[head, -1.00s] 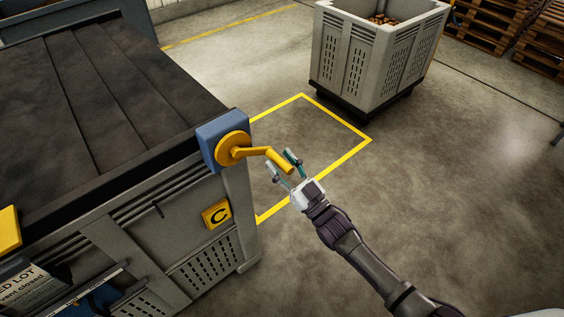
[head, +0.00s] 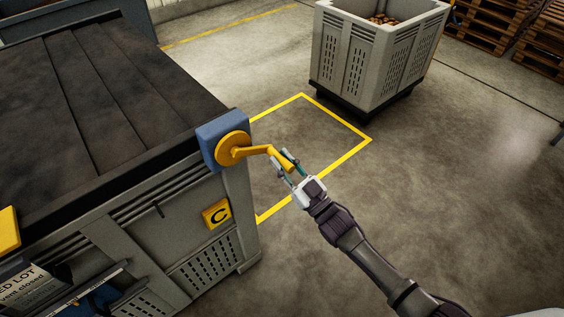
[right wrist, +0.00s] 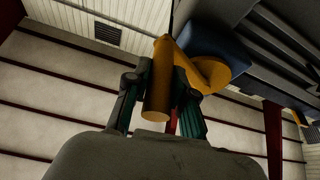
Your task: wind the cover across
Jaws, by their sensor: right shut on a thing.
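The dark cover (head: 95,95) lies in broad strips over the top of the grey crate marked C (head: 170,223). A yellow crank (head: 255,150) with a round hub sits on a blue housing (head: 211,143) at the crate's near right corner. My right gripper (head: 283,163) is shut on the crank's handle. In the right wrist view the yellow handle (right wrist: 157,95) stands between the two fingers of the right gripper (right wrist: 161,100), and the blue housing shows behind it. My left gripper is not in view.
A grey crate of potatoes (head: 370,60) stands on a dark base at the back right. A yellow floor outline (head: 340,122) marks clear floor beside the crank. Wooden pallets (head: 540,45) are stacked at the far right. The floor around my right arm is open.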

